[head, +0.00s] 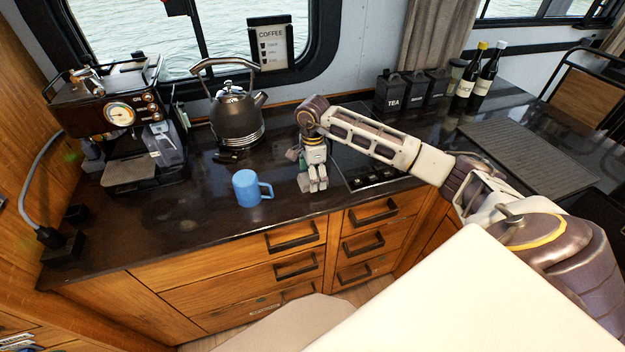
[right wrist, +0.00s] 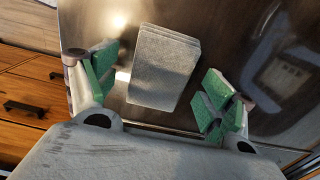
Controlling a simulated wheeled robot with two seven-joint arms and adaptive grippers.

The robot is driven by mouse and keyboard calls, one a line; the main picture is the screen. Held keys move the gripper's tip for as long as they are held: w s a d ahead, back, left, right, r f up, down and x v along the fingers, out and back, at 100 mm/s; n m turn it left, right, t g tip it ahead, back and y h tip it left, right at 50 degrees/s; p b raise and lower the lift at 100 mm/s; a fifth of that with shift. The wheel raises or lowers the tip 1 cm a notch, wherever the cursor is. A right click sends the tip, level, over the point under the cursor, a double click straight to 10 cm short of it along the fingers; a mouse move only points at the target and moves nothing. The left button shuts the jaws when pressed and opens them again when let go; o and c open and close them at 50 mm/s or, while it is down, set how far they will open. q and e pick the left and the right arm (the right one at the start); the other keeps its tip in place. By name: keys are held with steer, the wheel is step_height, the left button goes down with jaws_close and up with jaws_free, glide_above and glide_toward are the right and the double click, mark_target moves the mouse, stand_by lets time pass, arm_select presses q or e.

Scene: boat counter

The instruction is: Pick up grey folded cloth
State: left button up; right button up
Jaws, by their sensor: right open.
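The grey folded cloth (right wrist: 163,62) lies flat on the dark counter in the right wrist view, its stacked layers showing at the edges. My right gripper (right wrist: 158,88) is open, with one green-padded finger on each side of the cloth and gaps between pads and cloth. In the head view my right gripper (head: 313,182) points down at the counter, just right of the blue mug. The cloth cannot be made out there; the gripper seems to hide it. My left gripper is in neither view.
A blue mug (head: 248,188) stands close left of my right gripper. A black kettle (head: 236,115) and a coffee machine (head: 125,125) stand farther left. A dark hob (head: 365,170) is to the right, with canisters (head: 392,92) and bottles (head: 485,75) behind.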

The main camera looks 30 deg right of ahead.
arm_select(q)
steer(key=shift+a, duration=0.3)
arm_select(e)
steer(key=c, duration=1.1)
steer(key=shift+r, duration=0.15)
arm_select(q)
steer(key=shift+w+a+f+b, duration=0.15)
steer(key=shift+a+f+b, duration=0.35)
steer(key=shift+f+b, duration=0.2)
arm_select(e)
step_height(320, 180, up, 10)
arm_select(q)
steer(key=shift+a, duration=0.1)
